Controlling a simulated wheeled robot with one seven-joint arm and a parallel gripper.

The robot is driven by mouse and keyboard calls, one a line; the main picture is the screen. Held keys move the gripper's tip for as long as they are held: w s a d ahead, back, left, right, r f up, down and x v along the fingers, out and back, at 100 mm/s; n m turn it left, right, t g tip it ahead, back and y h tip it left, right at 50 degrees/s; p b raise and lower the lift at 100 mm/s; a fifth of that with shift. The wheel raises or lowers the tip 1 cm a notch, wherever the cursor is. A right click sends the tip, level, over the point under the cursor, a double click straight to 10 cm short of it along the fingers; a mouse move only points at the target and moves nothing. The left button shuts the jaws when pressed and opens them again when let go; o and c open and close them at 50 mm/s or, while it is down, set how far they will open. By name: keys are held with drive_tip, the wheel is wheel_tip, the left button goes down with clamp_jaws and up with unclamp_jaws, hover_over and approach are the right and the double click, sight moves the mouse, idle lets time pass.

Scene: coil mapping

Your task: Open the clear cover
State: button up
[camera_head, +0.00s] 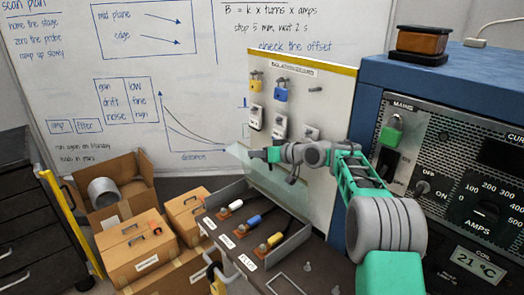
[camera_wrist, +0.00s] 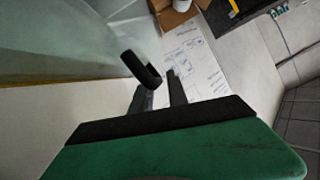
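The clear cover (camera_head: 240,155) is a see-through panel, raised steeply at the back of the grey tray (camera_head: 292,243). Its lower part and hinge edge are hard to make out. Several connectors with white, blue and yellow bodies show uncovered in the tray. My gripper (camera_head: 258,154) is at the cover's upper part, in front of the isolation board. In the wrist view the pale sheet of the cover (camera_wrist: 60,35) fills the upper left. A black curved piece, likely its handle (camera_wrist: 140,69), is just beyond my fingers (camera_wrist: 160,92). The fingers are apart with a gap between them.
The isolation board (camera_head: 315,95) with padlocks and switches stands close behind my gripper. The blue power cabinet (camera_head: 460,95) is at right. Cardboard boxes (camera_head: 137,250) stand left of the tray, with a dark drawer cart (camera_head: 25,215) at far left.

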drive_tip(key=s+d+r+b, duration=0.2)
drive_tip(key=s+r+b, duration=0.2)
drive_tip(key=s+r, duration=0.8)
drive_tip(key=shift+s+d, duration=0.35)
drive_tip(key=shift+s, duration=0.6)
drive_tip(key=s+d+f+m+g+h, duration=0.2)
drive_tip(key=s+d+f+h, duration=0.1)
drive_tip(key=s+f, duration=0.6)
drive_tip(key=s+d+f+m+g+h, duration=0.2)
drive_tip(key=s+d+f, duration=0.4)
drive_tip(key=s, duration=0.5)
drive_tip(key=s+d+f+m+g+h, duration=0.1)
drive_tip(key=s+d+f+h, duration=0.3)
drive_tip(key=s+f, duration=0.6)
drive_tip(key=shift+d+f+m+g+h, duration=0.15)
drive_tip(key=shift+f+m+g+h, duration=0.35)
drive_tip(key=shift+f, duration=0.3)
